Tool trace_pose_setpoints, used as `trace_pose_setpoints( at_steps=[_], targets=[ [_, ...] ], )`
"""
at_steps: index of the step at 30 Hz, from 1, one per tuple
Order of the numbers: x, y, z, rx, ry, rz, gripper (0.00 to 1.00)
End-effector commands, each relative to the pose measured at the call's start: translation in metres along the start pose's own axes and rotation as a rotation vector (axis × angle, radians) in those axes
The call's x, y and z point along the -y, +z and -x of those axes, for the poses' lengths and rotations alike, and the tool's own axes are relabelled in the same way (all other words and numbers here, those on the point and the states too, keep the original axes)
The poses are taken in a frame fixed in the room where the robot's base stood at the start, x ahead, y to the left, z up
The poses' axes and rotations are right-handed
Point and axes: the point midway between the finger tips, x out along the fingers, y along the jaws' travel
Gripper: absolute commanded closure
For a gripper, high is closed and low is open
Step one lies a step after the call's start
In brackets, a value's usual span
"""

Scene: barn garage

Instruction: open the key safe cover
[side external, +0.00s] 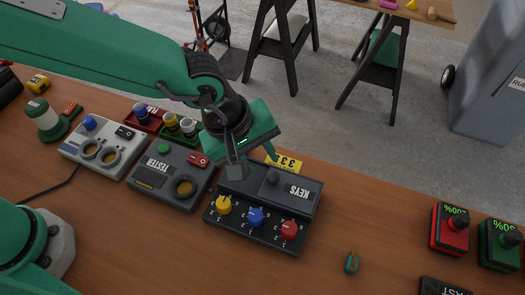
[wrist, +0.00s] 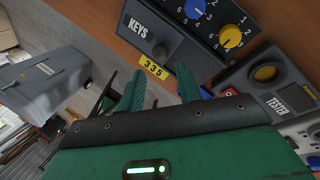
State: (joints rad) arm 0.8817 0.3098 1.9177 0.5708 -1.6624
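The key safe (side external: 263,205) is a dark grey box on the wooden bench, with a yellow, a blue and a red dial along its front. Its cover (side external: 300,193), marked KEYS with a round dark knob (side external: 272,177), lies shut. A yellow tag reading 335 (wrist: 155,67) is beside the cover. My gripper (side external: 254,166) is over the back left edge of the safe. Its two fingers (wrist: 162,88) are apart with nothing between them.
The grey tester box (side external: 170,186) stands close left of the safe. Red and green trays (side external: 147,121) with small jars sit behind it. A small teal and orange item (side external: 352,262) lies to the right.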

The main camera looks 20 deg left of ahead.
Motion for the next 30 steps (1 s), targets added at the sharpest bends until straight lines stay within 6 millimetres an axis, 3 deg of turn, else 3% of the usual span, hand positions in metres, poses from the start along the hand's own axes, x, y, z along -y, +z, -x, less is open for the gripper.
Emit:
trace_pose_setpoints(
  at_steps=[8, 21, 30],
  targets=[
    [0.0, -0.001, -0.01, -0.001, -0.001, 0.0, 0.66],
    [0.001, -0.003, -0.057, -0.002, -0.002, -0.001, 0.66],
    [0.0, -0.004, -0.075, -0.002, -0.001, -0.001, 0.66]
  ],
)
